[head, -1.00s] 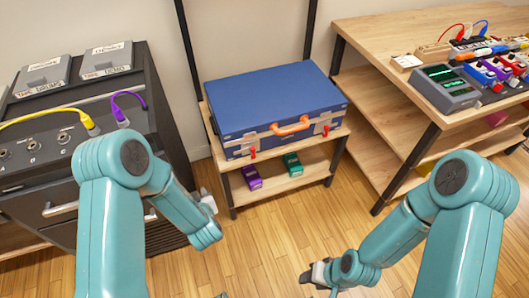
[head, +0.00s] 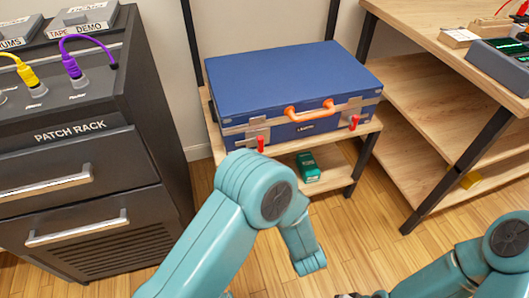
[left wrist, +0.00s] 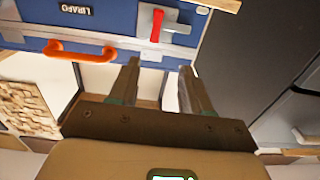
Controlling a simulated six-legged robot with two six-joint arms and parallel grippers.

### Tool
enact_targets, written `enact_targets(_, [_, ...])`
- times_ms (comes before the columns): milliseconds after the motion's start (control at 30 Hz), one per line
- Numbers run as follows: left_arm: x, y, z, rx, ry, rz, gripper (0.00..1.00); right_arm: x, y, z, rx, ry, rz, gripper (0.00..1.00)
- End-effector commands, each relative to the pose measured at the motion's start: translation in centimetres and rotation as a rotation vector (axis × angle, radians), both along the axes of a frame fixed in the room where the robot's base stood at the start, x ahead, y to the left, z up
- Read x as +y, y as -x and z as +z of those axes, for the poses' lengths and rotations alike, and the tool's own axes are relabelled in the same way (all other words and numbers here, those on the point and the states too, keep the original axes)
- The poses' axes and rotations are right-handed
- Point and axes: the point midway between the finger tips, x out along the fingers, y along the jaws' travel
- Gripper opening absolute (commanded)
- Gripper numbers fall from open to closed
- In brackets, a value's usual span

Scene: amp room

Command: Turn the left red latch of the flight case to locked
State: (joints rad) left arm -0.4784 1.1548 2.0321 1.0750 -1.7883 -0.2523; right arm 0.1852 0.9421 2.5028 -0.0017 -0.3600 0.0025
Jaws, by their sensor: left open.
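The blue flight case (head: 290,85) lies closed on a wooden shelf, with an orange handle (head: 310,110) at its front. Its left red latch (head: 261,145) hangs roughly upright on the front edge. It also shows in the left wrist view (left wrist: 157,25), beside a grey metal plate. A right red latch (head: 354,122) sits beyond the handle. My left gripper (left wrist: 159,72) is open and empty, its fingers apart from the latch; in the head view it is hidden. My right gripper (head: 368,295) barely shows at the bottom edge, its jaws unclear.
A dark patch rack (head: 82,130) stands close on the left. A wooden bench (head: 450,60) with a dark leg stands on the right. A green box (head: 307,167) lies on the lower shelf. The wooden floor in front is clear.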

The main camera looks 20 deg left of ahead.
Motion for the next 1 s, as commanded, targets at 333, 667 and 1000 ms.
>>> enact_targets(333, [1.2, -2.8, -0.7, -0.008, 0.004, -0.013, 0.48, -0.2, -0.2, -1.7, -0.004, 0.002, -0.007, 0.46])
enact_targets(667, [5.6, -9.6, -0.8, -0.009, 0.001, -0.016, 0.48, -0.5, -0.6, -3.5, -0.011, 0.004, -0.022, 0.46])
enact_targets(1000, [8.0, -13.5, -0.6, -0.007, 0.001, -0.021, 0.48, -0.8, -0.8, -4.5, -0.014, 0.006, -0.032, 0.46])
